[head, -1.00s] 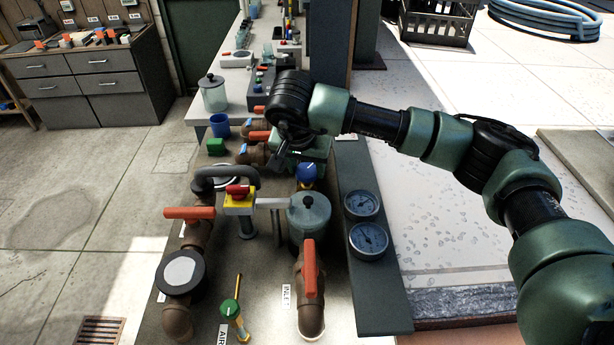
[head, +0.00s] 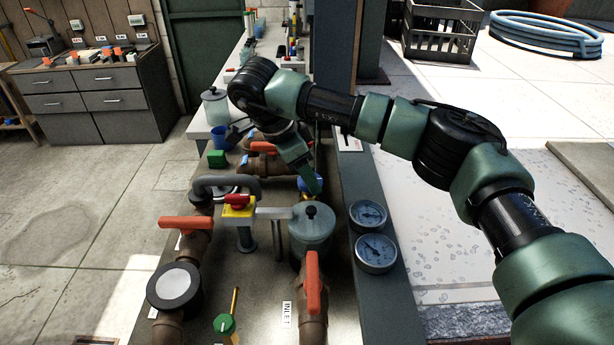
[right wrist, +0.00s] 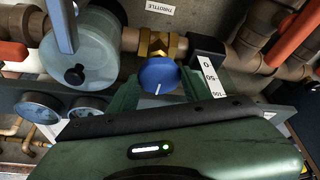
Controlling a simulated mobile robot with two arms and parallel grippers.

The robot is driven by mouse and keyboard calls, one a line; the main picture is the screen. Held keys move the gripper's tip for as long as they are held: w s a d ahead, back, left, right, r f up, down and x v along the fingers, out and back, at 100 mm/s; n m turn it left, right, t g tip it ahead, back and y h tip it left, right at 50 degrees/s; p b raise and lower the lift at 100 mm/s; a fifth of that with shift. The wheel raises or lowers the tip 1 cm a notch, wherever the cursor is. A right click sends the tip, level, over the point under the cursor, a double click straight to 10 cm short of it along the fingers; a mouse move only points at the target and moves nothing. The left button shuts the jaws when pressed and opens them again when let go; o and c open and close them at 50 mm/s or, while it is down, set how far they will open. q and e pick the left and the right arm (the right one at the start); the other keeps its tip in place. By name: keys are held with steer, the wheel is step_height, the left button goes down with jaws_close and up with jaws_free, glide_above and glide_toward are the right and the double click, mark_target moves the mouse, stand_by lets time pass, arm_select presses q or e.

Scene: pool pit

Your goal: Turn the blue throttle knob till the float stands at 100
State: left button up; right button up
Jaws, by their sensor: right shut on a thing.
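The blue throttle knob (right wrist: 159,75) shows in the right wrist view with a white pointer line, below a brass fitting and near a THROTTLE label (right wrist: 272,10). My right gripper (right wrist: 158,92) is shut on the knob, with a green finger on each side of it. In the head view the knob (head: 312,182) is partly hidden behind my right gripper (head: 308,178). A white scale strip (right wrist: 211,75) marked 0, 50 and 100 stands right of the knob in the wrist view. I cannot make out the float's position. My left gripper is not in view.
A grey-green lidded vessel (head: 311,226) stands close in front of the knob. Orange-handled pipes (head: 314,278), a red stop button on a yellow box (head: 237,205) and two gauges (head: 375,253) crowd the bench. A blue cup (head: 221,138) stands behind.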

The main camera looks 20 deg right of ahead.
steer(key=shift+w+m+g, duration=0.1)
steer(key=shift+m+g, duration=0.3)
steer(key=shift+m, duration=0.7)
steer(key=o, duration=1.3)
steer(key=shift+o, duration=0.2)
steer(key=v, duration=0.7)
steer(key=shift+r, duration=0.45)
steer(key=shift+w+a, duration=0.1)
steer(key=shift+a+f, duration=0.1)
